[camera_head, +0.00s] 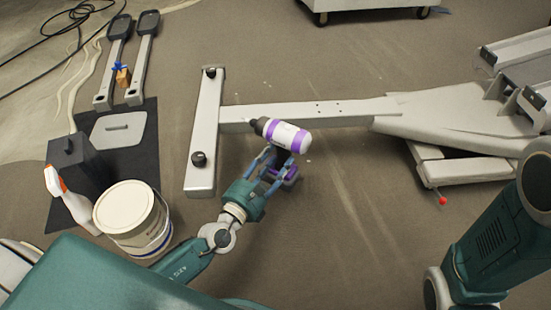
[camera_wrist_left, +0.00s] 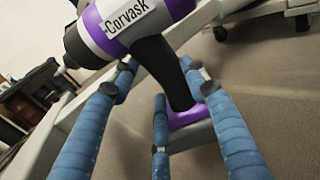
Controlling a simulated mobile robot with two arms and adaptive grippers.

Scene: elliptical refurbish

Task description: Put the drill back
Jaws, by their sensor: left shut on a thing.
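The drill (camera_head: 285,134) has a purple and white body with a dark nose and a purple base. My left gripper (camera_head: 277,160) is shut on the drill at its dark handle. The drill is held with its nose toward the left, beside and partly in front of the grey beam of the metal frame. In the left wrist view the drill (camera_wrist_left: 150,18) shows the label "Corvask", and the blue fingers of my left gripper (camera_wrist_left: 165,95) are around the handle. My right arm shows at the right of the head view, but its gripper is out of view.
A grey T-shaped metal frame (camera_head: 205,125) lies on the floor behind the drill. A dark mat (camera_head: 140,157) at the left bears a flat grey plate (camera_head: 118,129). A white bucket (camera_head: 128,207) and a spray bottle (camera_head: 70,200) stand nearby. Floor right of the drill is clear.

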